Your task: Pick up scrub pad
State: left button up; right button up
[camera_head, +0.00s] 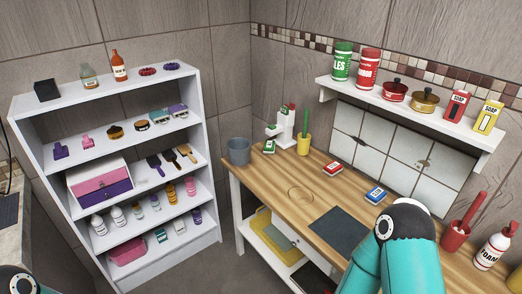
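I cannot tell for certain which thing is the scrub pad. A dark flat rectangle (335,236) lies on the wooden worktop (262,180), partly hidden behind my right arm. A small red-and-white block (332,168) and a blue-and-white block (376,195) also lie on the worktop. Neither gripper is in view. My teal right arm rises from the bottom edge at right, over the front of the worktop. Only a small part of my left arm shows in the lower left corner.
A white shelf unit (211,172) with bottles, brushes and a drawer box (98,185) stands left. A grey bucket (238,151) sits at the worktop's left end. A wall shelf (408,111) holds cans, pots and soap. A red cup (455,237) and foam bottle (492,250) stand right.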

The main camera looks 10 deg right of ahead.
aim_at(269, 147)
jog(key=u, duration=0.15)
jog(key=i, duration=1)
jog(key=z, duration=0.05)
